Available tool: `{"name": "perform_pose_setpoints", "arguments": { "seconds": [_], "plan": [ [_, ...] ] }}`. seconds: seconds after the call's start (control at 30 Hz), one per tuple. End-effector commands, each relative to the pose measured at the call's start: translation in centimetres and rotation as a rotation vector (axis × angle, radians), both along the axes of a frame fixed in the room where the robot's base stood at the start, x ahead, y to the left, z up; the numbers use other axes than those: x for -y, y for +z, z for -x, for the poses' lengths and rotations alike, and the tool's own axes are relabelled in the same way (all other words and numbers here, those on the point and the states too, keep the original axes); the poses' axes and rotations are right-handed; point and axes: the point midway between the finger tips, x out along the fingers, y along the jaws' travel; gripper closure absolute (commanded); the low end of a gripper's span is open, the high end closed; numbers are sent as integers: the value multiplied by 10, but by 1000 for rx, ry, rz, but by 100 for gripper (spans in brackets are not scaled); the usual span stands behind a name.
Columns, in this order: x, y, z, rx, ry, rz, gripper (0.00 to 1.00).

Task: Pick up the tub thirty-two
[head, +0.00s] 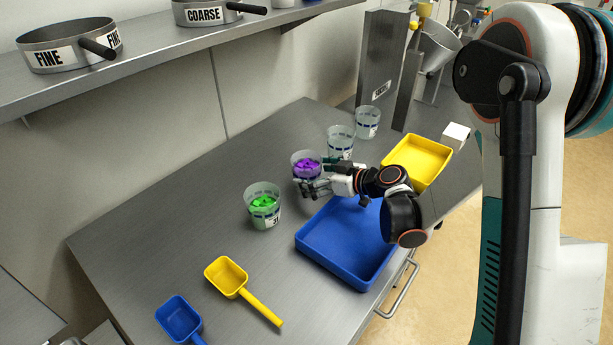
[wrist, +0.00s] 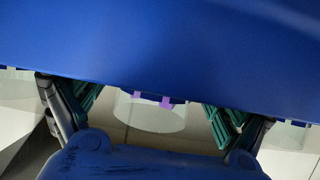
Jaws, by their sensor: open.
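A clear tub with purple pieces (head: 305,160) stands on the steel bench; its number is hidden or unreadable. A clear tub with green pieces (head: 263,212), its label seeming to read 31, stands nearer, to its left. My gripper (head: 325,177) is low, at the purple tub's right and front, and partly covers it. In the wrist view the two green-padded fingers (wrist: 155,106) are spread wide, with a clear tub showing purple bits (wrist: 150,117) between them and gaps on both sides. I cannot tell how far the fingers reach along the tub.
Clear tubs (head: 341,136) (head: 367,121) stand behind the purple one. A blue tray (head: 335,272) lies below my wrist, a yellow tray (head: 432,148) behind it. A yellow scoop (head: 227,276) and blue scoop (head: 176,314) lie in front. A shelf (head: 150,55) overhangs left.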

Motion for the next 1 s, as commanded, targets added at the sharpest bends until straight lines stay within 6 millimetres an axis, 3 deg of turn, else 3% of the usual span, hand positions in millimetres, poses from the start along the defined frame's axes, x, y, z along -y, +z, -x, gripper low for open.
{"name": "perform_pose_setpoints", "arguments": {
  "seconds": [0.1, 0.33, 0.57, 0.6, 1.0],
  "plan": [
    [-9, -6, -7, 1, 0, 1, 8],
    [-10, -5, -8, 0, -1, 0, 10],
    [-10, -5, -8, 0, -1, 0, 62],
    [-10, -5, -8, 0, -1, 0, 64],
    [-10, 0, -8, 0, -1, 0, 65]
  ]
}}
